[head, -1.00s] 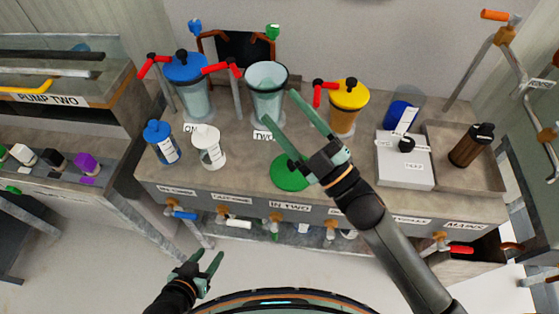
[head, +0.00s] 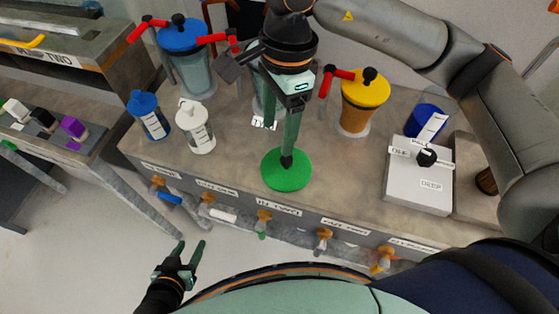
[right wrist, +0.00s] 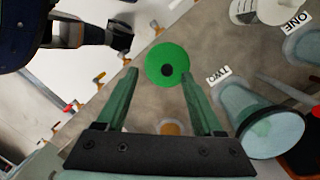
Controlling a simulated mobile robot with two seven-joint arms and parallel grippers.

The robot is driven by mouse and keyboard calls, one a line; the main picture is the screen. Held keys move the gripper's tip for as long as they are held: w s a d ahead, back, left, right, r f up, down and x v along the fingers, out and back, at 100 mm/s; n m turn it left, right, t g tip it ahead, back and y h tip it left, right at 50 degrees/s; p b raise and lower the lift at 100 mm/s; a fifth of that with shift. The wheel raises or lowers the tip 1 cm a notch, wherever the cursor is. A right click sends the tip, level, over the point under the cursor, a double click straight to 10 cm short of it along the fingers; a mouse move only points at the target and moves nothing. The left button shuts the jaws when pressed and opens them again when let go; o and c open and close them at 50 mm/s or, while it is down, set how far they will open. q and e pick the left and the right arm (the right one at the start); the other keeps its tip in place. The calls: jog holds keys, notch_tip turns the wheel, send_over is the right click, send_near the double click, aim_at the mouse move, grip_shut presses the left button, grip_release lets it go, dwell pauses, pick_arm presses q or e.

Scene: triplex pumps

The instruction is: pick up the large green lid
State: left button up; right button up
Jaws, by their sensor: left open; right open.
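The large green lid (head: 272,180) lies flat near the front edge of the workbench, a round disc with a black knob (head: 287,162) in its middle. In the right wrist view the lid (right wrist: 155,56) shows beyond my fingertips, its knob between the two finger lines. My right gripper (head: 279,138) is open and points down above the lid, empty. One finger overlaps the knob in the head view; I cannot tell whether it touches. My left gripper (head: 190,246) is open and empty, low in front of the bench.
The clear vessel two (right wrist: 272,125) stands behind the lid, mostly hidden by my arm in the head view. The blue-lidded vessel (head: 190,70), yellow-lidded vessel (head: 360,105), blue-capped bottle (head: 150,118), white bottle (head: 196,130) and grey box (head: 415,190) surround it.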

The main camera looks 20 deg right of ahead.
aim_at(287, 159)
jog(key=shift+t+h, duration=0.5)
jog(key=shift+h, duration=0.1)
jog(key=f, duration=0.4)
jog(key=w+d+f, duration=0.1)
jog(key=f, duration=0.2)
jog(key=d+f, duration=0.1)
jog(key=f, duration=0.3)
jog(key=shift+w+f, duration=0.25)
jog(key=shift+f, duration=0.1)
grip_shut()
dwell(0.5)
